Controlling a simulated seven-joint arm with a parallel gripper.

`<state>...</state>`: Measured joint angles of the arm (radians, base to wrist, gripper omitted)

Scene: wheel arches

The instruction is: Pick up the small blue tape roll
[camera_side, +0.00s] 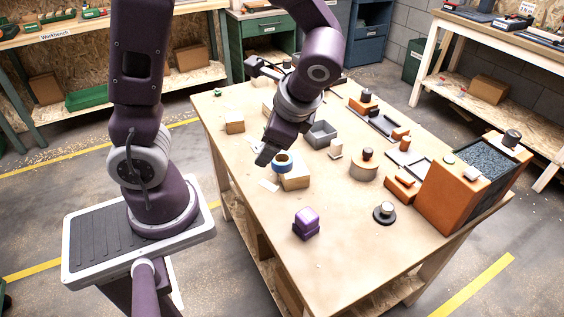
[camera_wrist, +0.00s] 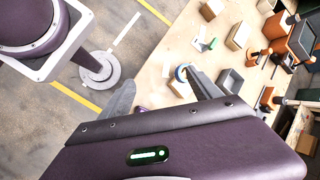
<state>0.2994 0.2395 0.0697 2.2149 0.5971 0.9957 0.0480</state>
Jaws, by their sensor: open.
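The small blue tape roll (camera_side: 282,163) lies on a small tan box (camera_side: 296,182) near the table's left-middle part. In the wrist view the tape roll (camera_wrist: 181,72) shows just beside the tip of the right finger, which partly covers the area around it. My gripper (camera_side: 264,158) is close to the tape roll, up and to its left in the side view. In the wrist view my gripper (camera_wrist: 159,80) has its two grey fingers spread wide, with nothing held between them. I cannot tell its exact height above the roll.
A purple block (camera_side: 306,223) stands toward the table's front. A grey tray (camera_side: 320,134) and a round tan piece (camera_side: 364,167) lie to the right. A large orange bin (camera_side: 440,197) fills the right edge. A small wooden block (camera_side: 234,123) sits at the left.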

